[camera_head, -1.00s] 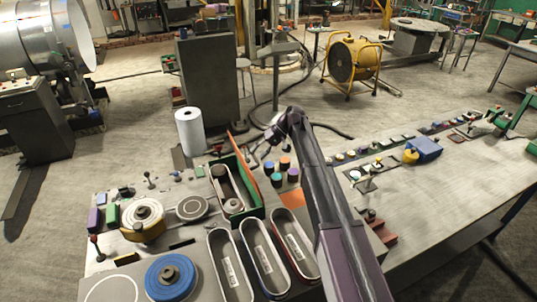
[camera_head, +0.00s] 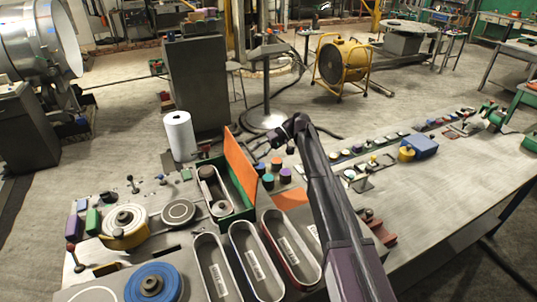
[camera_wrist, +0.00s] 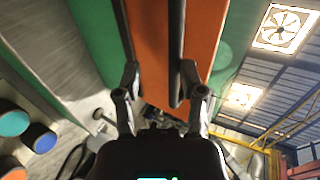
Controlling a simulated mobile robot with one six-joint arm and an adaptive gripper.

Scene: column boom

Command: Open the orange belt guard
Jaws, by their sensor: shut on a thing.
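The orange belt guard (camera_head: 240,158) stands raised on the right side of a green housing (camera_head: 236,213) in the head view, with its broad orange face showing. Inside the housing are a dark belt and pulleys (camera_head: 213,190). My gripper (camera_head: 276,143) is at the guard's right, at the end of my purple arm. In the wrist view my gripper (camera_wrist: 160,80) has its fingers on either side of part of the orange guard (camera_wrist: 148,35), and a dark bar (camera_wrist: 177,45) runs between them. The exact contact is unclear. It is shut on the guard.
Several coloured cylinders (camera_head: 269,181) stand close right of the guard. A white roll (camera_head: 179,135) stands behind the housing. Pulleys (camera_head: 124,222) and a blue disc (camera_head: 152,284) lie at left, oblong trays (camera_head: 247,262) in front. The floor behind the table has free room.

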